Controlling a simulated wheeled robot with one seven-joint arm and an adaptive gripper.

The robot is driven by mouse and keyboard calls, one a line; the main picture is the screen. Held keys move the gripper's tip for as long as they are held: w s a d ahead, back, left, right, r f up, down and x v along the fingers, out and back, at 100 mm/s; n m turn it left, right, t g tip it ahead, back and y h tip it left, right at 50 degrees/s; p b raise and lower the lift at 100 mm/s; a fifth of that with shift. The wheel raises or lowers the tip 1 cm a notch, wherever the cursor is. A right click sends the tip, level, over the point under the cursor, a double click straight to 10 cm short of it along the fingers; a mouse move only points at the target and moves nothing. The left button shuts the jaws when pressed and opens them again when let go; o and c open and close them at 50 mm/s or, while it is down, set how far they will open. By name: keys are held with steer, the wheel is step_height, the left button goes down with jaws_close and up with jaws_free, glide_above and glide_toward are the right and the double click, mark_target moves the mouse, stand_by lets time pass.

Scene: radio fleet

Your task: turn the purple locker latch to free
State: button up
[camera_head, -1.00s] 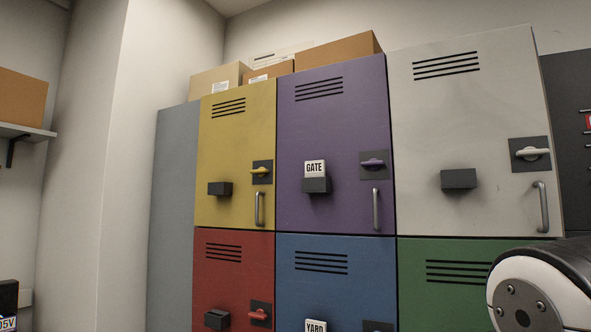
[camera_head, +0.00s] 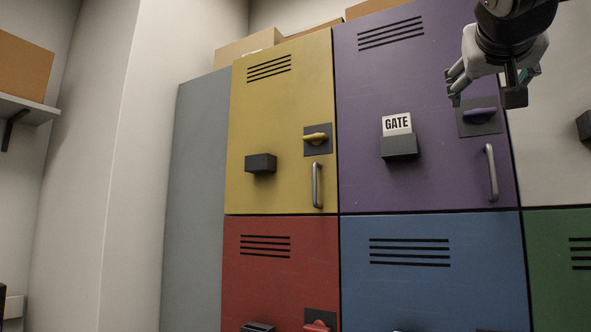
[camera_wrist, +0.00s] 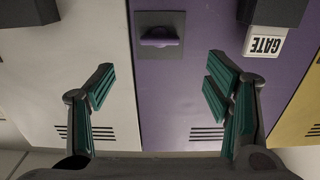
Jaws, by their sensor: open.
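The purple locker (camera_head: 440,170) is an upper door with a GATE card (camera_head: 397,124) in a dark holder. Its purple latch (camera_head: 479,115) sits on a dark plate at the door's upper right, its lever lying about level. My gripper (camera_head: 487,97) is up in front of the latch plate, pointing toward the door, and partly covers the plate's surroundings. In the wrist view the latch (camera_wrist: 160,38) shows at the top middle, upside down. My open fingers (camera_wrist: 158,88) stand either side below it, apart from it and empty.
A metal pull handle (camera_head: 491,172) is below the latch. The yellow locker (camera_head: 285,120) is at left, the blue one (camera_head: 430,275) below, and a pale one (camera_head: 556,150) at right. Dark card holders jut from the doors. Cardboard boxes (camera_head: 248,48) sit on top.

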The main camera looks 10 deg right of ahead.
mark_target(480, 111)
steer(key=x, duration=1.1)
steer(key=shift+p, duration=0.4)
steer(key=c, duration=1.1)
